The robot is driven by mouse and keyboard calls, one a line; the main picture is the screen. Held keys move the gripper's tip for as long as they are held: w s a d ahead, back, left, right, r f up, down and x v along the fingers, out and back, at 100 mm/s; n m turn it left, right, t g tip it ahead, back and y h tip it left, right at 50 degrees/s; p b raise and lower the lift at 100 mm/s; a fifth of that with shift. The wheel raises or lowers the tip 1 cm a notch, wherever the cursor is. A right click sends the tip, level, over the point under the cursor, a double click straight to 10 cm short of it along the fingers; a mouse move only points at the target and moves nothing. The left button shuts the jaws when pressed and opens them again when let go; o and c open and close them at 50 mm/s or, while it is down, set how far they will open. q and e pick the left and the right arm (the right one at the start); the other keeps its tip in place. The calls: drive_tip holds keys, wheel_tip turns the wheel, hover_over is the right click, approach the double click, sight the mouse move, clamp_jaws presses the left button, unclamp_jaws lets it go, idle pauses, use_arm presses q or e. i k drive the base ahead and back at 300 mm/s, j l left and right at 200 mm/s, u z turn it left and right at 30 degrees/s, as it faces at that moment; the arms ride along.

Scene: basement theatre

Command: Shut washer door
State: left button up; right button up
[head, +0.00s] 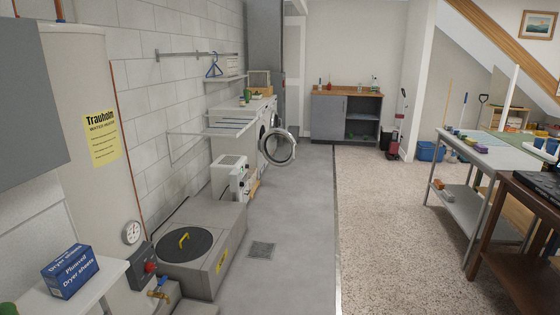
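The washer (264,122) is a white front-loading machine against the left wall, in the middle distance of the head view. Its round door (277,147), with a grey ring and glass, stands open and swung out over the grey floor. The drum opening is mostly hidden by the angle and the door. Neither of my grippers shows in the head view.
A low grey box with a round black lid (185,244) and a white appliance (230,176) stand along the left wall before the washer. The grey floor strip (290,240) is clear apart from a flush drain grate (261,250). Tables (490,157) stand on the right.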

sight(278, 148)
drive_tip(key=i+z, duration=0.35)
drive_tip(key=i, duration=4.65)
drive_tip(key=i+l+u, duration=0.15)
drive_tip(key=i, duration=0.5)
drive_tip(key=i+l+u, duration=0.15)
drive_tip(key=i, duration=0.45)
drive_tip(key=i+l+u, duration=0.2)
drive_tip(key=i, duration=0.35)
drive_tip(key=i+l+u, duration=0.2)
drive_tip(key=i+l, duration=0.25)
drive_tip(key=i, duration=0.05)
